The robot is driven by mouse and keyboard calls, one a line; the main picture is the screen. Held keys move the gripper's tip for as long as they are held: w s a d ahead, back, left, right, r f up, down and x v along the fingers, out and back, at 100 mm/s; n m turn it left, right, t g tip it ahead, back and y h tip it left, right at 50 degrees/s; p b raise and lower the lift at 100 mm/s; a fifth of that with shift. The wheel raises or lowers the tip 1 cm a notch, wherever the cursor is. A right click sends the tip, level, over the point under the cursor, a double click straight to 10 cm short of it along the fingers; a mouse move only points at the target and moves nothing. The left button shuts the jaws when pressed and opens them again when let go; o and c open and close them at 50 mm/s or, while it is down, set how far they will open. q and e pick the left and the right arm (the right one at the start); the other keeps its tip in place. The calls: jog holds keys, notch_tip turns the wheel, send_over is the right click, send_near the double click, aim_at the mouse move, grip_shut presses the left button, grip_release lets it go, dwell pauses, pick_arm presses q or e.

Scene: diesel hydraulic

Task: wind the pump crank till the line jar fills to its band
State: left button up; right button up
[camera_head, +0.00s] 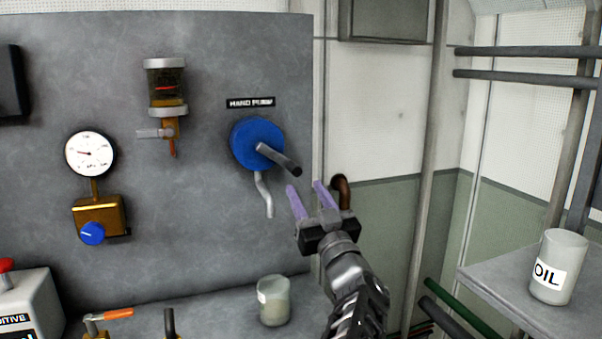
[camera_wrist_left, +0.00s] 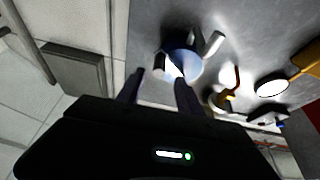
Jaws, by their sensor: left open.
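The pump crank is a blue round wheel (camera_head: 257,143) with a dark handle (camera_head: 280,160) sticking out, on the grey panel under a HAND PUMP label (camera_head: 250,102). The wheel also shows in the left wrist view (camera_wrist_left: 185,60). A small glass jar (camera_head: 166,86) with metal caps hangs on the panel to the left. It has a red band, and amber liquid shows low in it. My left gripper (camera_head: 304,187) is open and empty, its fingertips just below and right of the handle in the picture, seemingly apart from it. My right gripper is out of view.
A bent grey spout (camera_head: 265,194) hangs below the wheel, and a cup (camera_head: 274,301) stands on the ledge. A gauge (camera_head: 90,154) and brass valve (camera_head: 99,218) are further left. An OIL jar (camera_head: 558,267) stands on the right shelf.

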aim_at(298, 175)
pick_arm(q)
jog(key=shift+w, duration=0.1)
jog(key=p+x, duration=0.1)
jog(key=x, duration=0.6)
jog(key=shift+w+a+r+p, duration=0.1)
jog(key=shift+w+r+p, duration=0.1)
jog(key=shift+w+p, duration=0.1)
jog(key=shift+c, duration=0.4)
grip_shut()
dwell(0.9)
